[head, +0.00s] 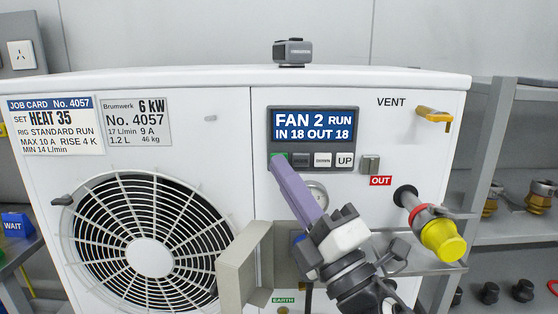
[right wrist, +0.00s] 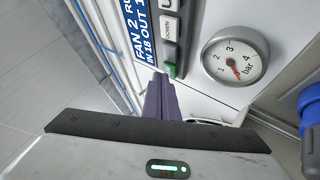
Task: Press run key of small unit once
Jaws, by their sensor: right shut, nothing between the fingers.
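The white unit (head: 375,97) stands in front of me, with a nameplate (head: 136,121) reading 6 kW, No. 4057. Its display (head: 313,125) reads FAN 2 RUN, IN 18 OUT 18. Below it is a row of keys: a green key (head: 279,159) at the left, a dark key, DOWN and UP. My right gripper (head: 278,165) is shut and empty, its purple fingers' tips at the green key and covering part of it. In the right wrist view the tips lie right beside the green key (right wrist: 170,70); contact is unclear. My left gripper is out of view.
A gauge (head: 318,192) sits behind my right fingers. A beige panel (head: 245,262) sticks out left of my gripper. A yellow-capped pipe (head: 440,236) and a yellow vent lever (head: 433,114) are at the right. A job card (head: 55,126) reads SET HEAT 35.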

